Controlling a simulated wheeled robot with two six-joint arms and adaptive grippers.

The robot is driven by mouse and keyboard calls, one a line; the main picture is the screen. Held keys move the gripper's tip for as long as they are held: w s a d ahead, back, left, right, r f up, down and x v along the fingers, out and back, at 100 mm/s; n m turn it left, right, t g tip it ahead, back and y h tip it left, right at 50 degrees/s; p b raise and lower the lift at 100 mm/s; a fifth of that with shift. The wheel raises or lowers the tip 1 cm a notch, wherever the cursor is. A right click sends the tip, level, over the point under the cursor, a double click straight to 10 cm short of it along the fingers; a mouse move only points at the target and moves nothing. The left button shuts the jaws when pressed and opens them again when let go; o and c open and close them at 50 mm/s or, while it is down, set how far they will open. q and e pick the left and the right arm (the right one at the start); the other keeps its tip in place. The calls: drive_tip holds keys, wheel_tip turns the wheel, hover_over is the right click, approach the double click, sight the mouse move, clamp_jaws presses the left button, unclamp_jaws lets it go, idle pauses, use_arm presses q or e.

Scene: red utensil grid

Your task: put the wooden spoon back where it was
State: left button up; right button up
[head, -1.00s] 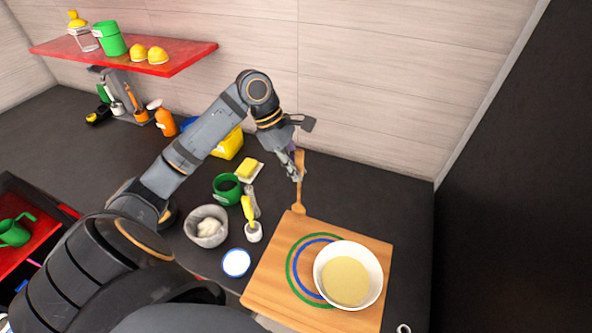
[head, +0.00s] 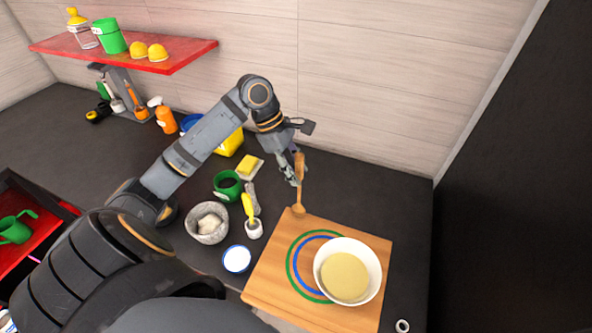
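The wooden spoon (head: 300,187) is held upright, its bowl end down at the back left corner of the wooden cutting board (head: 262,281). My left gripper (head: 297,177) is at the spoon's handle and appears shut on it. Whether the spoon's lower end touches the board, I cannot tell. A white bowl (head: 373,289) with yellowish contents stands on the board, over green and blue rings. My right gripper is not in the head view.
Left of the board are a white-and-blue round dish (head: 236,260), a grey bowl (head: 195,230), a brush in a white holder (head: 253,229) and a green mug (head: 222,190). A red shelf (head: 170,61) hangs on the back wall. The counter right of the board is mostly clear.

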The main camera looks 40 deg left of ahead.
use_arm(q)
drive_tip(key=b+v, duration=0.1)
drive_tip(key=v, duration=1.1)
